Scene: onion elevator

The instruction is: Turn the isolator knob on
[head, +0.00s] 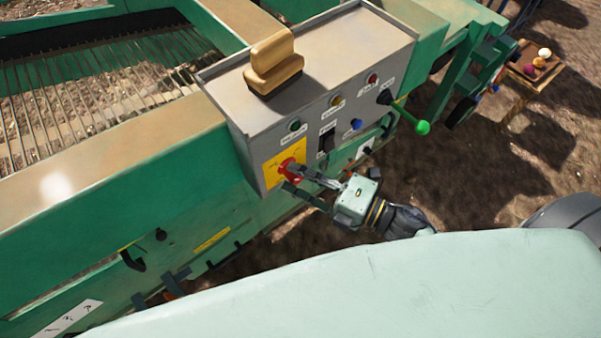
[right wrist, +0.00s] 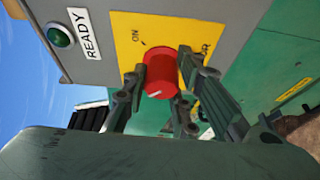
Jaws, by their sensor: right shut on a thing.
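The isolator knob (head: 290,171) is red and sits on a yellow plate (head: 283,153) at the lower left of the grey control panel's front. In the right wrist view the knob (right wrist: 161,72) shows a white mark on its lower edge, and the yellow plate carries the word "ON" at its upper left. My right gripper (head: 295,178) is at the knob, with its fingers on either side and shut on it. The right wrist view shows the fingers (right wrist: 172,82) around the knob. My left gripper is in neither view.
The grey control box (head: 345,38) carries a wooden-handled brush (head: 273,62) on top. Several coloured buttons and a green-tipped lever (head: 422,127) are on or near its front. A green "READY" light (right wrist: 60,36) is beside the plate. A small wooden table (head: 535,75) stands at the far right.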

